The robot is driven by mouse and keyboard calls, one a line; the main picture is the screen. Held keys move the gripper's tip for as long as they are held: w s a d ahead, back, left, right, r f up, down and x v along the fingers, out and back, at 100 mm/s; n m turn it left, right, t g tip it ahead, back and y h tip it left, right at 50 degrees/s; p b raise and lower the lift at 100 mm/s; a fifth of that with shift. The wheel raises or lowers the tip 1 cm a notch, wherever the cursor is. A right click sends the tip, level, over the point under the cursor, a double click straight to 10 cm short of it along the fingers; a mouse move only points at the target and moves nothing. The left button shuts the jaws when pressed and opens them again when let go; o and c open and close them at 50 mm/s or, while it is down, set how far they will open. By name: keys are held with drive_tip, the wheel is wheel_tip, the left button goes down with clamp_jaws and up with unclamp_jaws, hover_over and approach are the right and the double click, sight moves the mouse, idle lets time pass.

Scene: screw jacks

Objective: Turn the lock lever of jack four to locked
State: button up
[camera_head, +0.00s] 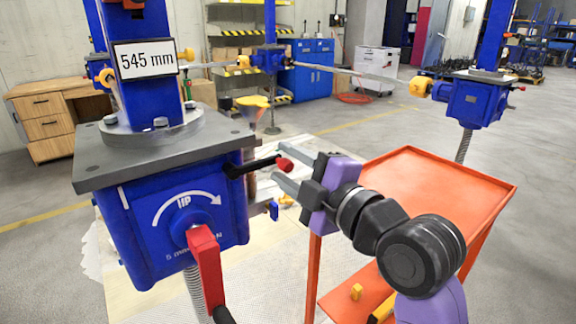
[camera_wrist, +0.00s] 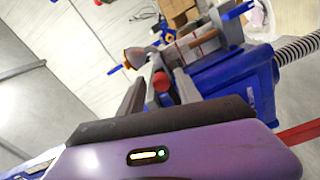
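A blue jack (camera_head: 150,225) with a grey top plate stands at the left in the head view; no number four is readable on it. Its black lock lever (camera_head: 248,168) sticks out to the right from its side and ends in a red knob (camera_head: 284,163). My gripper (camera_head: 277,161) comes in from the right with its two grey fingers apart, one above and one below the knob. In the wrist view the red knob (camera_wrist: 161,82) shows between the open fingers (camera_wrist: 160,80). I cannot tell whether either finger touches it.
A red crank handle (camera_head: 207,270) hangs on the jack's front. A sign (camera_head: 146,59) reads 545 mm. An orange cart (camera_head: 430,190) stands right, behind my arm. Other blue jacks (camera_head: 470,98) stand farther back, joined by rods. Open floor lies at far right.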

drive_tip(key=v, duration=0.7)
drive_tip(key=shift+s+d, duration=0.25)
drive_tip(key=shift+s, duration=0.1)
